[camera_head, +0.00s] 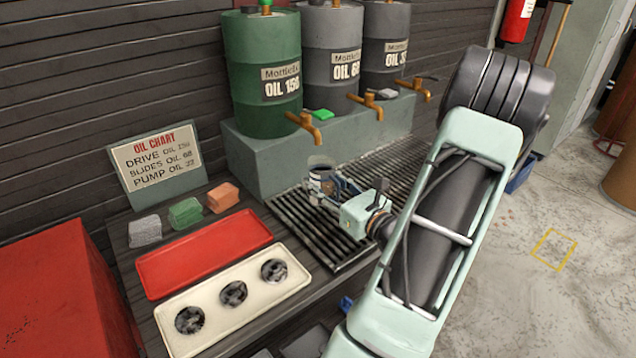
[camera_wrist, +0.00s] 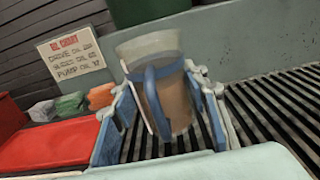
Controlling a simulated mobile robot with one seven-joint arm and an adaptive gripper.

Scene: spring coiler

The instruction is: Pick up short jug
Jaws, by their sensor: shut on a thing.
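The short jug (camera_wrist: 172,95) is a squat, see-through vessel with a blue handle facing the wrist camera and a brownish tone in its lower part. In the head view the jug (camera_head: 320,164) is small and partly hidden behind my gripper (camera_head: 328,189). In the wrist view my gripper (camera_wrist: 165,112) has one finger on each side of the jug and is shut on it. The jug looks roughly upright over the slatted grate (camera_head: 300,225). I cannot tell whether its base touches the slats.
A green drum (camera_head: 262,60) and two grey drums (camera_head: 331,35) with brass taps stand on a raised ledge (camera_head: 262,155) behind. A red tray (camera_head: 205,255), a cream tray (camera_head: 215,318), coloured sponges (camera_head: 185,212) and an oil chart (camera_head: 157,158) lie left. The grate's right part looks clear.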

